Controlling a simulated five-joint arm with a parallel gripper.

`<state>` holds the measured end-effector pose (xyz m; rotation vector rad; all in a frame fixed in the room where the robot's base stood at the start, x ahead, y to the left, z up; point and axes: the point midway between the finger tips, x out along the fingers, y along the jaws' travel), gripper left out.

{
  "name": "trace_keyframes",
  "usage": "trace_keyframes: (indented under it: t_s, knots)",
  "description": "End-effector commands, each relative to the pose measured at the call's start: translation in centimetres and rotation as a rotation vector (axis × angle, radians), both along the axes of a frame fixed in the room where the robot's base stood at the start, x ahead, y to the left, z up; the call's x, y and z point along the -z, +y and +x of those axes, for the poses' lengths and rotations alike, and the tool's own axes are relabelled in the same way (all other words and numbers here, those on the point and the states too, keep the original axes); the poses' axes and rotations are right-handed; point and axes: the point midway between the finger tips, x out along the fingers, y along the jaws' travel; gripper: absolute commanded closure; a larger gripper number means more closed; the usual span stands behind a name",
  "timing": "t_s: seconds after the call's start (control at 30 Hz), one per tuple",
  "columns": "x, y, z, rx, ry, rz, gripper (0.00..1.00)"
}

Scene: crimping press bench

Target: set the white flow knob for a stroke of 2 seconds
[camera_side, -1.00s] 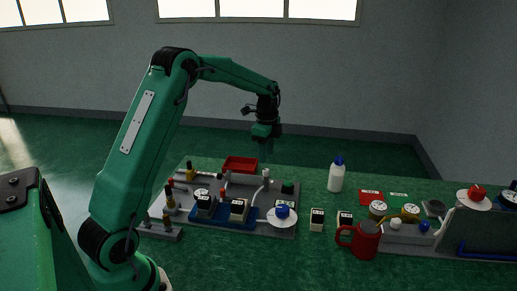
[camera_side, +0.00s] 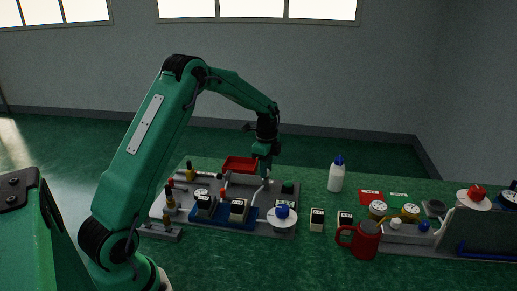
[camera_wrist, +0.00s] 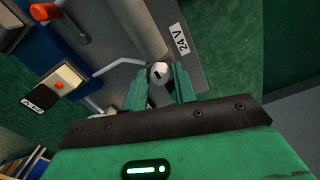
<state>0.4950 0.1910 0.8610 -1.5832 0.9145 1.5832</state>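The white knob (camera_wrist: 159,72) with a dark pointer mark shows in the wrist view, just beyond and between the fingertips of my gripper (camera_wrist: 160,80). The fingers are apart, with a gap on either side of the knob, and nothing is held. In the side view my gripper (camera_side: 264,172) points down over the back right of the grey press board (camera_side: 287,190), above where the white knob stands. The gripper mostly hides the knob there. I cannot read any scale around the knob.
A red tray (camera_side: 240,164) lies just left of my gripper. A blue knob on a white dial (camera_side: 282,217) is at the board's front right. A white bottle (camera_side: 337,175) and a red mug (camera_side: 362,241) stand to the right.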

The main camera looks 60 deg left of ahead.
Motion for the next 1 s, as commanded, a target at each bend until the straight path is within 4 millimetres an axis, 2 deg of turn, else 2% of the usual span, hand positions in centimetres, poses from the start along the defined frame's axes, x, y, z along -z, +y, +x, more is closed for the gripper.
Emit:
trace_keyframes:
  t_s: [0.03, 0.1, 0.13, 0.43, 1.0]
  knots:
    - [-0.01, 0.0, 0.0, 0.0, 0.0, 0.0, 0.83]
    - [-0.01, 0.0, 0.0, 0.0, 0.0, 0.0, 0.96]
    - [-0.01, 0.0, 0.0, 0.0, 0.0, 0.0, 1.0]
    - [-0.03, 0.0, -0.01, -0.051, 0.0, 0.0, 1.0]
    - [-0.05, -0.02, -0.01, -0.372, 0.0, 0.0, 1.0]
